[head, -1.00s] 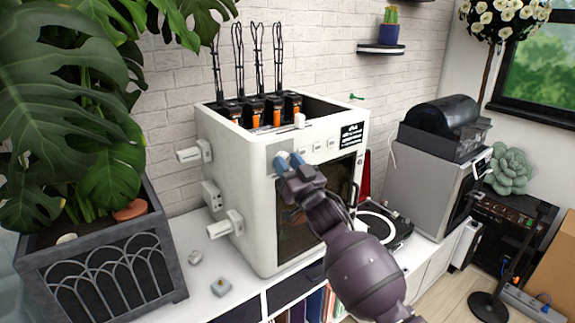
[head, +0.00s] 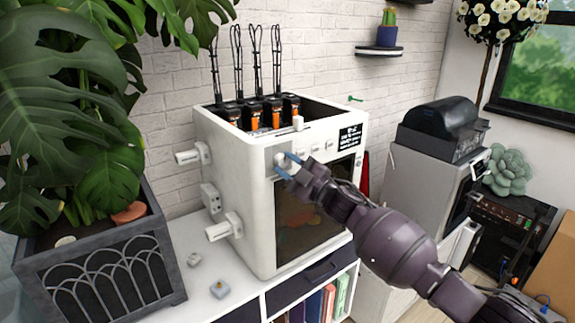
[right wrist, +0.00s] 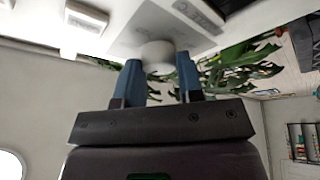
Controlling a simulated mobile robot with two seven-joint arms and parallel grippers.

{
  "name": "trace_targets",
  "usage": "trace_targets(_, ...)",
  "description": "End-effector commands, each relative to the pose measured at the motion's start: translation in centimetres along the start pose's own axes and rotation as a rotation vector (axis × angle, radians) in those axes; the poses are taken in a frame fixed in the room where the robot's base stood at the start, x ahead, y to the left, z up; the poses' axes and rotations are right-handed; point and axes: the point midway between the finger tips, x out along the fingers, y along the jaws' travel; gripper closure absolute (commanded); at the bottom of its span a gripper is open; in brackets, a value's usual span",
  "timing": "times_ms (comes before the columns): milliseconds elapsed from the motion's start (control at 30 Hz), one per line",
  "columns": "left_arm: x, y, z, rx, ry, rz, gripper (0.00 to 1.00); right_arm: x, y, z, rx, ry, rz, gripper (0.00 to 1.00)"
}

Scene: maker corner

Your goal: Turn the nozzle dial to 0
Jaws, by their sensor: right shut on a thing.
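The printer (head: 235,165) is a white box with a dark window, standing on the white cabinet. The nozzle dial (head: 281,160) is a small pale round knob at the upper left of its front face. My right gripper (head: 289,164) has its blue fingers on either side of the dial and is shut on it. In the right wrist view the white dial (right wrist: 157,54) shows between the blue fingertips (right wrist: 160,75). The dial's markings cannot be read. My left gripper is not in view.
Several small buttons (head: 316,149) run to the right of the dial, beside a black label (head: 350,138). White spool holders (head: 224,228) jut from the printer's left side. A large planter (head: 100,260) stands at the left. Small parts (head: 220,289) lie on the cabinet top.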

Motion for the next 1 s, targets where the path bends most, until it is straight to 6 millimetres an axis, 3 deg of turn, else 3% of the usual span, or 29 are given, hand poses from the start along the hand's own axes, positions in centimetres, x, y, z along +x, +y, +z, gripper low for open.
trace_targets(300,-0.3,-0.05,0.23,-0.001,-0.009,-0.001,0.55,-0.01,0.19,0.06,-0.12,0.005,-0.05,0.89)
trace_targets(867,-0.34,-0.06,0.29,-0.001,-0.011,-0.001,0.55,0.01,0.18,0.04,-0.146,0.008,-0.061,0.89)
trace_targets(900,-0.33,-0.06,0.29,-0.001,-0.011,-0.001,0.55,0.01,0.18,0.03,-0.146,0.008,-0.061,0.61)
trace_targets(1000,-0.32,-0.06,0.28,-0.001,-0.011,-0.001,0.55,0.01,0.17,0.03,-0.145,0.008,-0.061,0.46)
